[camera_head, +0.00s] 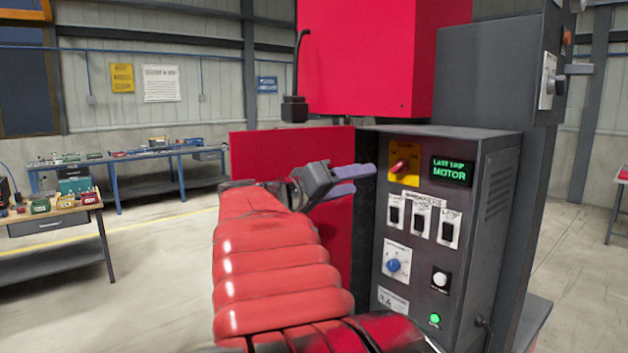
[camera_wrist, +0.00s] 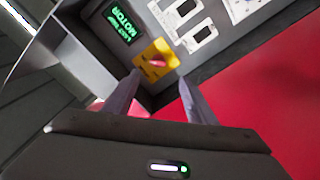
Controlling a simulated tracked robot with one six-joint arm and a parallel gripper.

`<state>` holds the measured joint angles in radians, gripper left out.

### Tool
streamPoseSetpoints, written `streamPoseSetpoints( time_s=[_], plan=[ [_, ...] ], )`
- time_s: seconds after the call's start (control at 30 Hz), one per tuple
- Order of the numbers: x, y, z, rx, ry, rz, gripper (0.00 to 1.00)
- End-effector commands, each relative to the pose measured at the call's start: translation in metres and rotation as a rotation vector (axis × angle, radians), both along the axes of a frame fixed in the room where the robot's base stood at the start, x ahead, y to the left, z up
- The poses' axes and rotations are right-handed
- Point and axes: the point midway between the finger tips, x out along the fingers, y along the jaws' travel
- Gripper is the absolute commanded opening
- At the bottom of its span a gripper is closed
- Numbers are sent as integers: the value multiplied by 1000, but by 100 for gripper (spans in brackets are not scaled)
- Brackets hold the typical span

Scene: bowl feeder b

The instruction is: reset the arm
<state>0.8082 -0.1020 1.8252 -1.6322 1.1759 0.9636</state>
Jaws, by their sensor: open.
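My red arm reaches forward to the dark control box. My gripper (camera_head: 362,178) is in front of the box's left side, its fingers pointing at the panel near the yellow-plated switch. In the wrist view my gripper (camera_wrist: 157,92) has its two grey fingers apart and nothing between them. The red rotary switch (camera_head: 400,166) sits on its yellow plate; in the wrist view the red switch (camera_wrist: 157,63) lies just beyond the fingertips, apart from them as far as I can tell. The green display (camera_head: 452,172) reads "LAST TRIP MOTOR".
A red panel (camera_head: 270,155) stands behind my arm. Workbenches (camera_head: 140,156) stand farther left, with open floor between.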

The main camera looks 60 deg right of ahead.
Motion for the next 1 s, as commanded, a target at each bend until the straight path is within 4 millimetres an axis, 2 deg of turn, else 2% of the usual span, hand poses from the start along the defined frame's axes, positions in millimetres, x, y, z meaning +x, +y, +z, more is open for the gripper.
streamPoseSetpoints(
  time_s=[0.8, 0.87, 0.97, 1.0],
  plan=[
    [1, 0, -1, 23, 44, 5, 51],
    [2, -1, -7, 56, 64, 11, 51],
    [4, 0, -35, 157, 95, 25, 51],
    [5, 2, -50, 207, 104, 32, 51]
  ],
)
